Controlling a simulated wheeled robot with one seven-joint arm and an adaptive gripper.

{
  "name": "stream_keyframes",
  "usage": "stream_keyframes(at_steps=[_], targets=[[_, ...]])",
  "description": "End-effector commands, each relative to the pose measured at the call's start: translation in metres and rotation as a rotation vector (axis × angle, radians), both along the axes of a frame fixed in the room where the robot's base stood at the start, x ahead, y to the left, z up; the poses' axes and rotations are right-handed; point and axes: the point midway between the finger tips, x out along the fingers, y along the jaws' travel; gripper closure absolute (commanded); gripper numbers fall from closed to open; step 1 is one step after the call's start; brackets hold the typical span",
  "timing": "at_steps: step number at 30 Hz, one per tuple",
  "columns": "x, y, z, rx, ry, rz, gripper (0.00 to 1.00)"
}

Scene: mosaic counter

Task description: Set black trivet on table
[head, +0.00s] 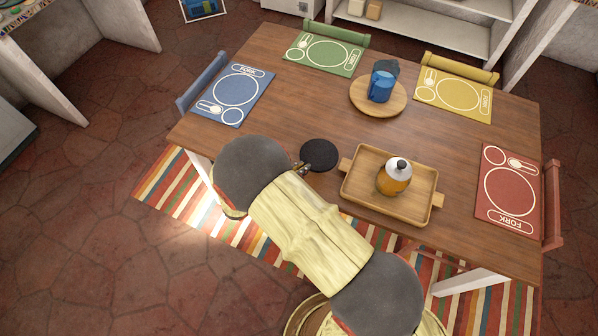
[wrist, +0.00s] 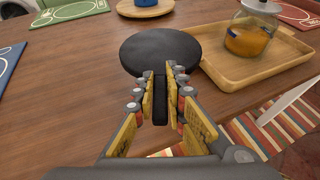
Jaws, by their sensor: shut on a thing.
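The black trivet (head: 319,154) is a round, flat black disc with a short handle. In the wrist view the trivet (wrist: 158,50) extends ahead of my gripper (wrist: 165,85), whose fingers are shut on its handle. In the head view my gripper (head: 303,169) is at the near edge of the trivet, partly hidden by my arm. The trivet is over the wooden table (head: 262,120), left of the tray. I cannot tell whether it touches the tabletop or is held just above it.
A wooden tray (head: 361,195) with a jar of orange contents (head: 394,180) stands right of the trivet. A round wooden board (head: 357,98) holds a blue pitcher (head: 381,86). Blue (head: 236,96), green (head: 325,55), yellow (head: 455,97) and red (head: 509,190) placemats lie around. The table's middle left is clear.

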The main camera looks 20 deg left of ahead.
Motion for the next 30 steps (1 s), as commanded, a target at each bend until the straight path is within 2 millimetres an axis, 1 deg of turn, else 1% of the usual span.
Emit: stream_keyframes(at_steps=[1,3,7,14,15,21,30], targets=[[0.006,0.002,-0.011,-0.002,0.000,-0.002,1.00],[0.014,0.006,-0.021,-0.003,0.000,-0.001,1.00],[0.024,0.012,-0.033,0.000,-0.001,0.000,1.00],[0.031,0.016,-0.042,0.000,-0.001,0.000,1.00],[0.033,0.017,-0.046,-0.001,-0.001,-0.001,1.00],[0.032,0.017,-0.073,-0.002,0.000,0.001,1.00],[0.032,0.017,-0.074,0.000,-0.001,0.000,1.00]])
